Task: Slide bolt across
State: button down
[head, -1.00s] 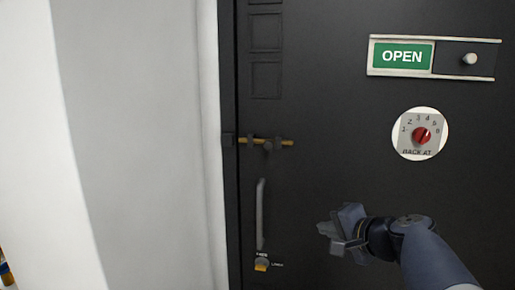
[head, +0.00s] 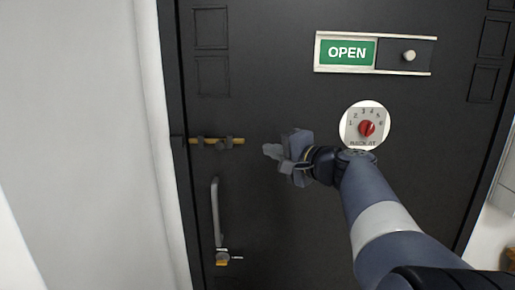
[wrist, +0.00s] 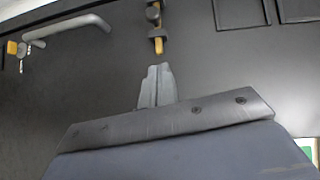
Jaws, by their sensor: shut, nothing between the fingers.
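The brass-coloured bolt (head: 232,141) lies level across the left edge of the dark door in the head view, held in dark brackets with a dark knob (head: 223,143) near its middle. Its left end reaches the dark keeper (head: 178,142) at the door frame. The bolt also shows at the top of the wrist view (wrist: 158,44). My gripper (head: 268,151) is shut and empty, to the right of the bolt and apart from it, at nearly the same height. Its closed fingers show in the wrist view (wrist: 157,84), pointing towards the bolt.
A grey pull handle (head: 215,212) stands below the bolt, with a yellow-tabbed lock (head: 222,258) under it. A red dial (head: 367,128) and a green OPEN sign (head: 347,52) are on the door to the upper right. The door face between my gripper and the bolt is clear.

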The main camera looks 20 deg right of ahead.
aim_at(219, 146)
jog(key=w+a+f+p, duration=0.1)
jog(key=w+a+p, duration=0.2)
jog(key=w+a, duration=0.4)
jog(key=shift+w+f, duration=0.3)
jog(key=shift+w, duration=0.85)
jog(key=shift+a, duration=0.1)
jog(key=a, duration=0.2)
jog(key=w+a+b, duration=0.1)
jog(key=shift+w+a+f, duration=0.1)
jog(key=shift+w+a, duration=0.05)
jog(key=shift+a, duration=0.2)
